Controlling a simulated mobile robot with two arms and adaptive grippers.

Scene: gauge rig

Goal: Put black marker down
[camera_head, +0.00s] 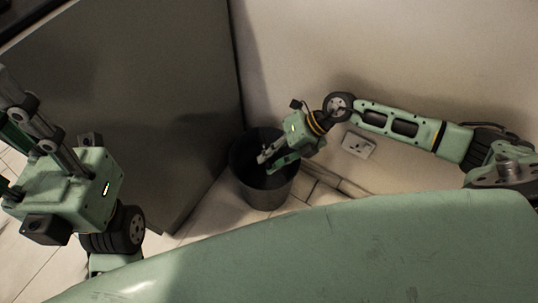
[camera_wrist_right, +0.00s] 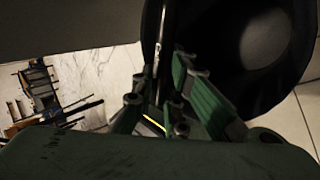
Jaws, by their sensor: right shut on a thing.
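My right gripper (camera_head: 268,165) reaches in from the right in the head view, its fingers over the mouth of a dark bin. In the right wrist view the right gripper (camera_wrist_right: 162,105) is shut on the black marker (camera_wrist_right: 158,55), a thin dark stick between its fingers, close to the bin's rim in the picture. In the head view I cannot make out the marker. My left gripper (camera_head: 10,110) is at the left edge, partly cut off, with its fingers pointing up; whether it is open is unclear.
The dark round bin (camera_head: 264,197) stands on the tiled floor in the corner, and its inside fills the right of the wrist view (camera_wrist_right: 222,45). A grey cabinet side (camera_head: 140,90) is to its left. A wall socket (camera_head: 358,145) is on the pale wall.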

